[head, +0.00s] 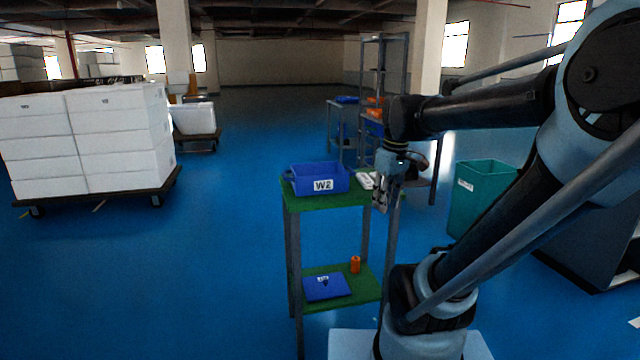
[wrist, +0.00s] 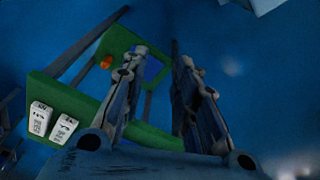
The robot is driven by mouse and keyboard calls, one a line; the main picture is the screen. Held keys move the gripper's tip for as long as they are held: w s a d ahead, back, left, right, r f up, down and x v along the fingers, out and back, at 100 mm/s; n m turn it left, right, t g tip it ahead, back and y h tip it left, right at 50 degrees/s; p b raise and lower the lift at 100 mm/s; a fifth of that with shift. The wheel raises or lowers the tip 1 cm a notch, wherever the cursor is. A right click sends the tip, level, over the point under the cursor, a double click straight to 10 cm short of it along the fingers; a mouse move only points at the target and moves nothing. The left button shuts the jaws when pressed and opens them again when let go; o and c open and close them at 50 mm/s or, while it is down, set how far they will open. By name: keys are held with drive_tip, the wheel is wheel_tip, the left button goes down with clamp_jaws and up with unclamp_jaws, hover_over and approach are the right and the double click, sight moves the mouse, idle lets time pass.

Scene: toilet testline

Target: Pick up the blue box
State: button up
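A blue box (head: 320,172) with a white "W2" label stands upright on the green top shelf of a small two-level cart (head: 292,207) in the head view. Another blue, flatter item (head: 326,288) with a small label lies on the cart's lower shelf. My gripper (head: 381,204) hangs pointing down at the right end of the top shelf, to the right of the W2 box and apart from it. In the wrist view my gripper (wrist: 163,57) has its two fingers spread with nothing held between them. The W2 box cannot be made out clearly there.
White packages (head: 367,181) lie on the top shelf between box and gripper; they also show in the wrist view (wrist: 50,125). An orange item (head: 355,265) stands on the lower shelf. A green bin (head: 478,197) is at right. Floor left of the cart is clear.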

drive_tip(key=w+a+r+n, duration=0.3)
drive_tip(key=w+r, duration=0.1)
drive_tip(key=w, duration=0.2)
drive_tip(key=w+a+r+n, duration=0.3)
drive_tip(key=w+a+r, duration=0.1)
drive_tip(key=w, duration=0.2)
drive_tip(key=n+g, duration=0.2)
drive_tip(key=n, duration=0.6)
approach(322, 193)
drive_tip(key=shift+d+f+y, duration=0.3)
drive_tip(key=shift+f+y, duration=0.1)
drive_tip(key=shift+f, duration=0.25)
drive_tip(key=shift+a+f, duration=0.15)
drive_tip(key=shift+f, duration=1.1)
drive_tip(key=shift+a+f, duration=0.15)
drive_tip(key=shift+f, duration=1.15)
clamp_jaws()
